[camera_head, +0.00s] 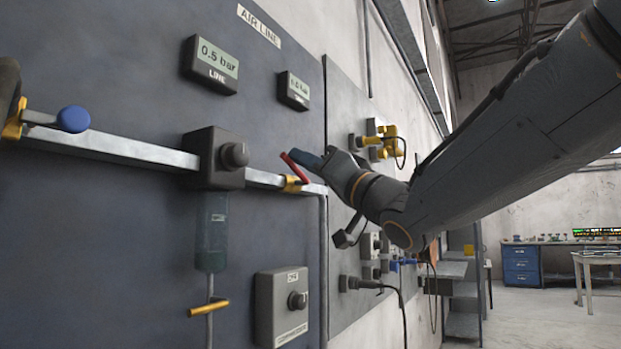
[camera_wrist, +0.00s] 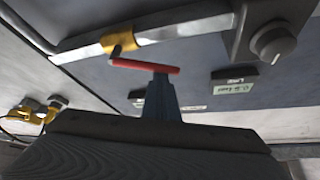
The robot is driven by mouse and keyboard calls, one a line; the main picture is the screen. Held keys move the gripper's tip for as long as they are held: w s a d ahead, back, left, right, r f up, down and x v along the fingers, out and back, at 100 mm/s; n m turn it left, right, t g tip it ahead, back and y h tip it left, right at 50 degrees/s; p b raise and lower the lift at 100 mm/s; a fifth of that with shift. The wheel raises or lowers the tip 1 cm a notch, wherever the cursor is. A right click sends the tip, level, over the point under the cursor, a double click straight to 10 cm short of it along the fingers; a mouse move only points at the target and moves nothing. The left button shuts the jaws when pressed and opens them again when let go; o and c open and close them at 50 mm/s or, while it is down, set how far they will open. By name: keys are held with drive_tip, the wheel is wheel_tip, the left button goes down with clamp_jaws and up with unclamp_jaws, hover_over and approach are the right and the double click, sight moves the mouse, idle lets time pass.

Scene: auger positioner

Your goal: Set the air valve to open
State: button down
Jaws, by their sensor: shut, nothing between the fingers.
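A valve with a red lever (camera_head: 294,167) and a brass body (camera_head: 293,184) sits on the right part of the metal pipe under the AIR LINE label. The lever slants up and left from the body in the head view. The red lever (camera_wrist: 145,66) and brass body (camera_wrist: 118,38) also show in the wrist view. My gripper (camera_head: 300,158) is shut and empty, its blue fingers at the lever near its free end. In the wrist view my gripper (camera_wrist: 160,82) overlaps the lever's edge; I cannot tell whether they touch.
A black regulator with a knob (camera_head: 234,155) is left of the valve. A blue-handled valve (camera_head: 72,119) is farther left. One display (camera_head: 216,62) reads 0.5 bar, LINE; a smaller display (camera_head: 293,90) is unclear. A control box (camera_head: 283,305) is below. Yellow fittings (camera_head: 385,141) are beyond my gripper.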

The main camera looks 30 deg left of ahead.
sight(301, 174)
drive_tip(key=shift+s+f+n+g+y+b, duration=0.15)
drive_tip(key=shift+f+n+g+b, duration=0.35)
drive_tip(key=shift+n+g+b, duration=0.65)
drive_tip(key=shift+s+f+n+g+y+b, duration=0.15)
drive_tip(key=shift+f+n+g+b, duration=0.5)
drive_tip(key=shift+n, duration=1)
drive_tip(key=shift+s+f+n+g+y+b, duration=0.15)
drive_tip(key=shift+f+n+g+b, duration=0.25)
drive_tip(key=shift+n+g+b, duration=0.8)
drive_tip(key=shift+n, duration=0.3)
wheel_tip(301, 174, up, 4)
drive_tip(key=d+p, duration=0.1)
drive_tip(key=p, duration=0.3)
drive_tip(key=b+v, duration=0.2)
drive_tip(key=v, duration=0.7)
drive_tip(key=shift+d+f, duration=0.3)
drive_tip(key=shift+f, duration=0.05)
